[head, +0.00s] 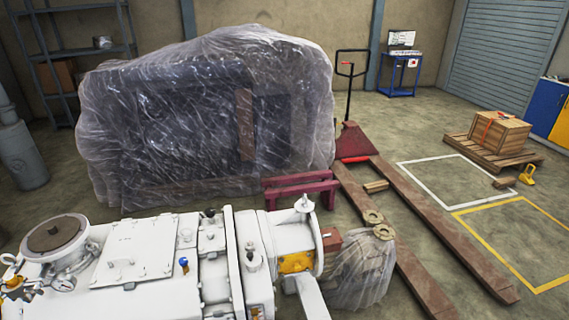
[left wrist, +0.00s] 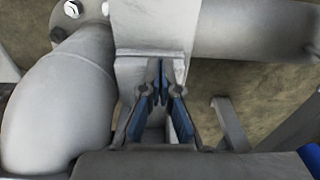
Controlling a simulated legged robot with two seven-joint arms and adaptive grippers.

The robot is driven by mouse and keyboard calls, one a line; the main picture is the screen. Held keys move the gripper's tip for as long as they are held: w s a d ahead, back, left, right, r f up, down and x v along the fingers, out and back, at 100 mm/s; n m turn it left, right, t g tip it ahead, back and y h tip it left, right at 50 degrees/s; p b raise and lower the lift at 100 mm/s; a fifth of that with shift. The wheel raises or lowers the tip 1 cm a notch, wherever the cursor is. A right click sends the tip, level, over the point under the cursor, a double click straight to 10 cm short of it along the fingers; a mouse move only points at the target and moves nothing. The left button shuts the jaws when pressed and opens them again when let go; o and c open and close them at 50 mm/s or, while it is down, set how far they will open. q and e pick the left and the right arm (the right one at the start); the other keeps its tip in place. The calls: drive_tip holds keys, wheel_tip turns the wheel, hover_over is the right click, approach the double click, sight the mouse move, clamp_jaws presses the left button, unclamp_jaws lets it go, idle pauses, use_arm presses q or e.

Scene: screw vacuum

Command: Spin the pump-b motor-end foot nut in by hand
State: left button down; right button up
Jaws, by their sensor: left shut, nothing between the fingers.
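A white screw vacuum pump (head: 150,255) fills the bottom of the head view. It has a round port at its left and a motor-side end with a yellow patch at its right. I cannot tell whether this is pump-b. The motor-end foot nut does not show in either view. My left gripper (left wrist: 161,66) is seen only in the left wrist view. Its blue-padded fingers are shut at the tips and empty, in front of a pale upright block (left wrist: 152,38). I cannot tell whether they touch it. My right gripper is in neither view.
A pale pipe elbow (left wrist: 60,110) stands close left of the left gripper; a slanted grey bar (left wrist: 228,122) is at its right. A plastic-wrapped machine (head: 200,110) stands behind the pump, with a red pallet truck (head: 425,235) at right. Marked floor beyond is mostly clear.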

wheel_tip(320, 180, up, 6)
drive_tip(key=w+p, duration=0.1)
drive_tip(key=p, duration=0.4)
